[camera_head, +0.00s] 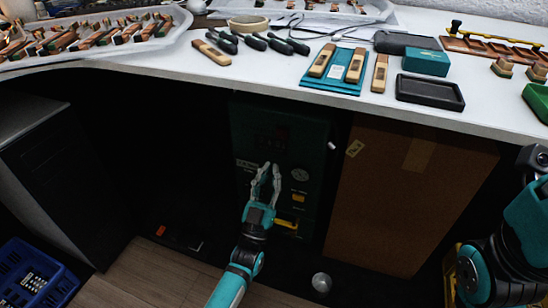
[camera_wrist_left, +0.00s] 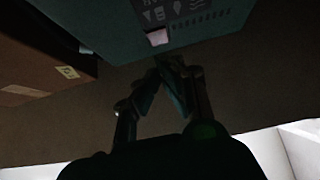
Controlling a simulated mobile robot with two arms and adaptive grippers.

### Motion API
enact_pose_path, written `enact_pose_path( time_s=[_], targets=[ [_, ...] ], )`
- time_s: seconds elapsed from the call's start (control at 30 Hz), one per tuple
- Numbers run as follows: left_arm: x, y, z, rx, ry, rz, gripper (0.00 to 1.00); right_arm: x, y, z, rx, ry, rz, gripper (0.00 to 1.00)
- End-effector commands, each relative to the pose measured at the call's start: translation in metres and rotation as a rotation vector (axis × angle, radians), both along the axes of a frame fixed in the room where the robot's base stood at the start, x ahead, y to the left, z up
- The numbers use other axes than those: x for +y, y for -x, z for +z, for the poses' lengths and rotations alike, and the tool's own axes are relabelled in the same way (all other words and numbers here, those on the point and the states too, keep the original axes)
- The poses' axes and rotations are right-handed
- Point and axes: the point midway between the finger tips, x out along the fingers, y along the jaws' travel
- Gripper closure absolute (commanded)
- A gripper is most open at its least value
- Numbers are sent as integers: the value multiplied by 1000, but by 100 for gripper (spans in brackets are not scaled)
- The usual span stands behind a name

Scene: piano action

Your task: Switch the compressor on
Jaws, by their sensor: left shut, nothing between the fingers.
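The compressor (camera_head: 270,130) is a dark green box in the shadow under the table, with a round dial (camera_head: 299,175) on its front. In the left wrist view, a teal casing (camera_wrist_left: 110,25) shows printed symbols and a small pale pinkish switch (camera_wrist_left: 157,37) at its edge. I cannot tell the switch's position. My left gripper (camera_head: 268,169) is in front of the compressor, shut and empty. In the left wrist view, its fingertips (camera_wrist_left: 168,70) are close to the switch; I cannot tell whether they touch. My right gripper is out of view; only my right arm shows at the right edge.
A brown cardboard box (camera_head: 410,195) stands right of the compressor. The white tabletop (camera_head: 280,85) overhangs both and holds tools and piano parts. A blue crate (camera_head: 35,272) is at lower left. A yellow handle (camera_head: 286,224) is low on the compressor's front.

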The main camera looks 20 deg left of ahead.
Motion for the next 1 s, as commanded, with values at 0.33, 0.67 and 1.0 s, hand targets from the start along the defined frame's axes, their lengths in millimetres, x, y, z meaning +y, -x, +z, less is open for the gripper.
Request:
enact_pose_path(
  time_s=[0.33, 0.67, 1.0],
  targets=[
    [1, 34, -43, 2, 1, -1, 100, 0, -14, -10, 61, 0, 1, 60],
    [1, 41, -51, -1, 0, 0, 100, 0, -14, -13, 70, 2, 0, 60],
    [1, 40, -51, -1, 0, 0, 100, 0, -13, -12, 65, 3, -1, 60]
  ],
)
